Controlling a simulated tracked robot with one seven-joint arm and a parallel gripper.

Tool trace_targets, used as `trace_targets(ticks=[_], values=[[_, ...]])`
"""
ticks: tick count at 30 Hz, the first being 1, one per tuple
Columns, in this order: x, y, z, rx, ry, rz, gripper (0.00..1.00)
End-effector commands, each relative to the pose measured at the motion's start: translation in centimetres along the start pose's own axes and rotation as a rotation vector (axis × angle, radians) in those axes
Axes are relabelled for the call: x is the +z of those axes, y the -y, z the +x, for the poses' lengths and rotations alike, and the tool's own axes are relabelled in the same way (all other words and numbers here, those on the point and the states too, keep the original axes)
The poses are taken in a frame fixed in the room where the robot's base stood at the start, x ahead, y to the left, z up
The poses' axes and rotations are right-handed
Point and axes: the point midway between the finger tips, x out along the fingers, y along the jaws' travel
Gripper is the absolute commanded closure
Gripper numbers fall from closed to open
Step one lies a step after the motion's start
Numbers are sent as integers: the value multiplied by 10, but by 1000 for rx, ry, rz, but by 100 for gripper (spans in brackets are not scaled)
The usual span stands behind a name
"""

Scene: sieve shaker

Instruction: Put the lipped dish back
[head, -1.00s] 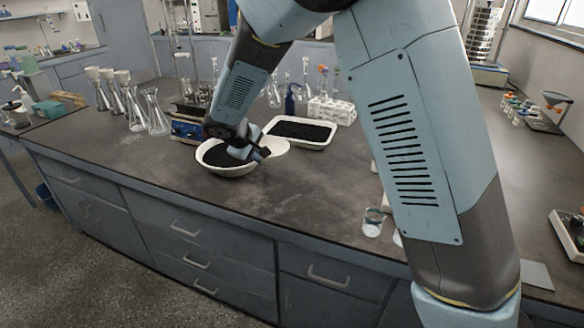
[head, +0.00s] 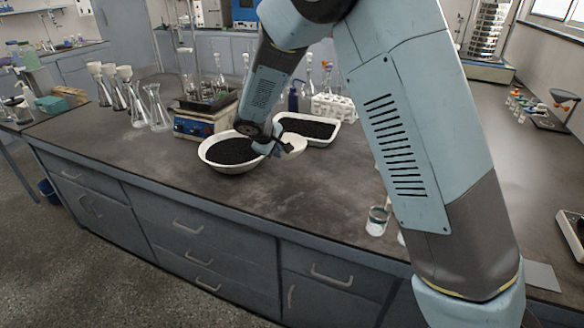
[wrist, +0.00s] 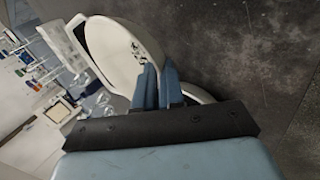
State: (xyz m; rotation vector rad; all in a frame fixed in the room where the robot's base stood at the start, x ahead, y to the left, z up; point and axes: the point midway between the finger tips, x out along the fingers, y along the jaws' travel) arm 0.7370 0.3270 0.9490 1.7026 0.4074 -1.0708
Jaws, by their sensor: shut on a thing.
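My gripper (head: 279,147) is shut on a small white lipped dish (head: 294,145). It holds the dish between the round bowl and the white tray, apparently above the bench. In the wrist view the blue fingers (wrist: 159,75) grip the edge of the dish (wrist: 112,52). The dish looks tilted, with a few dark specks inside near the fingers. A white round bowl (head: 215,164) of black grains stands just left of my gripper. Part of a pale curved rim shows behind the fingers in the wrist view.
A white tray (head: 332,141) of black grains lies behind the dish. A small beaker (head: 377,220) stands near the front edge. The front middle of the bench is clear.

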Motion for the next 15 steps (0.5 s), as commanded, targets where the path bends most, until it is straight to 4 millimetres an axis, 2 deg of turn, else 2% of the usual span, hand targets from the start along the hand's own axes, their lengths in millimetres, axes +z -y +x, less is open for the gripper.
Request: trace_targets(ticks=[3, 9, 15], values=[[6, -14, 23, 1, 3, 3, 100], [11, -14, 63, 1, 3, -1, 100], [14, -16, 81, 1, 1, 0, 100]])
